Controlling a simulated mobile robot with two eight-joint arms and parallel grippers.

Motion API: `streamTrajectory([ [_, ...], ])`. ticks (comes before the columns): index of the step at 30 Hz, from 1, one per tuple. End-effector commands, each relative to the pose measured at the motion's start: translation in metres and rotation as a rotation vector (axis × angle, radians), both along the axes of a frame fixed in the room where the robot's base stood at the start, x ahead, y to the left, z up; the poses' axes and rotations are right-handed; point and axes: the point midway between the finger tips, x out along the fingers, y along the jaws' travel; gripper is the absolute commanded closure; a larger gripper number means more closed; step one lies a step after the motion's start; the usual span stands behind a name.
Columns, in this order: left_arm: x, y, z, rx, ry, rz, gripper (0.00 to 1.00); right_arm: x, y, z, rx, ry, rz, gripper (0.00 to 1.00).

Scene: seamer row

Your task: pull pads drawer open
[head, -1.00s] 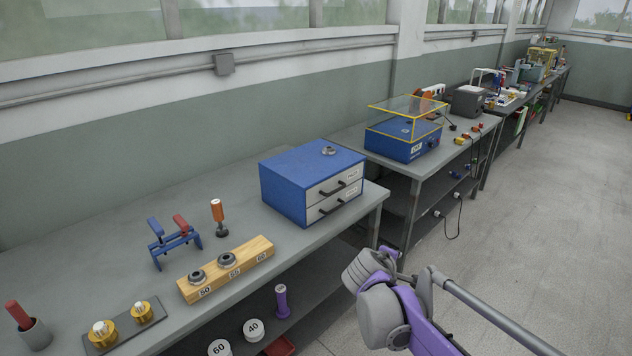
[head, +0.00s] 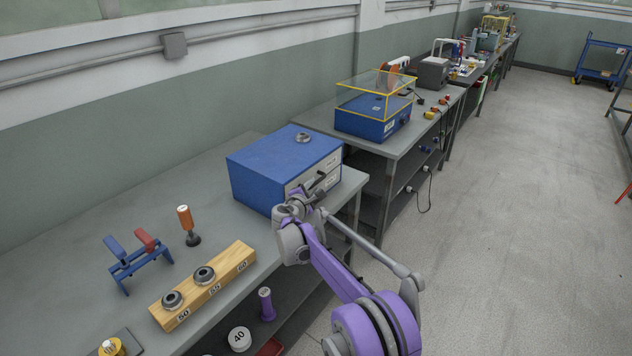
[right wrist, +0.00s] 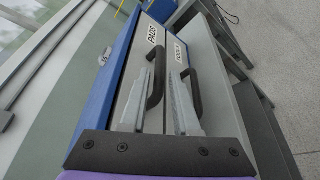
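The blue drawer cabinet (head: 265,172) stands on the bench with two grey-fronted drawers, both looking shut. In the right wrist view the drawer labelled PADS (right wrist: 153,36) has a dark bar handle (right wrist: 157,72). The pads handle shows between the fingers, closer to the left one; contact cannot be told. In the head view my right gripper (head: 314,186) partly hides the drawer fronts. My left gripper is not in view.
A metal ring (head: 303,137) lies on the cabinet top. A wooden block with rings (head: 205,285), a blue stand (head: 138,262) and an orange-handled tool (head: 187,224) are on the same bench. Open floor (head: 500,200) lies to the right.

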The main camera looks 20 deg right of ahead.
Motion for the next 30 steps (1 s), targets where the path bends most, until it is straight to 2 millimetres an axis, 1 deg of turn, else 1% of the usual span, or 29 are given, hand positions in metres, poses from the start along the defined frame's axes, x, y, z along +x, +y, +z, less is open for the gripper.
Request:
streamTrajectory([
  [1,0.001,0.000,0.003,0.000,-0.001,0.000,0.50,0.008,-0.006,-0.001,0.000,-0.001,-0.001,0.70],
  [3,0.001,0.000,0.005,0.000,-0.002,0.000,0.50,0.017,-0.012,-0.003,0.000,-0.001,-0.001,0.70],
  [9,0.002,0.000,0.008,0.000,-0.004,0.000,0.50,0.032,-0.021,-0.007,0.001,-0.001,0.000,0.70],
  [13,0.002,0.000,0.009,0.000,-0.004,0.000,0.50,0.036,-0.023,-0.009,0.001,0.000,0.001,0.70],
  [20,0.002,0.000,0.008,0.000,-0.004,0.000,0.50,0.036,-0.023,-0.009,0.002,0.001,0.000,0.70],
  [23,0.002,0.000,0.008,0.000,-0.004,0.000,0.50,0.036,-0.023,-0.009,0.002,0.001,0.000,0.87],
  [25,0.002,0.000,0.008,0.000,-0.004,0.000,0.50,0.036,-0.023,-0.009,0.002,0.001,0.000,0.99],
  [30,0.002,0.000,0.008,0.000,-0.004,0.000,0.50,0.036,-0.023,-0.009,0.002,0.001,0.000,1.00],
])
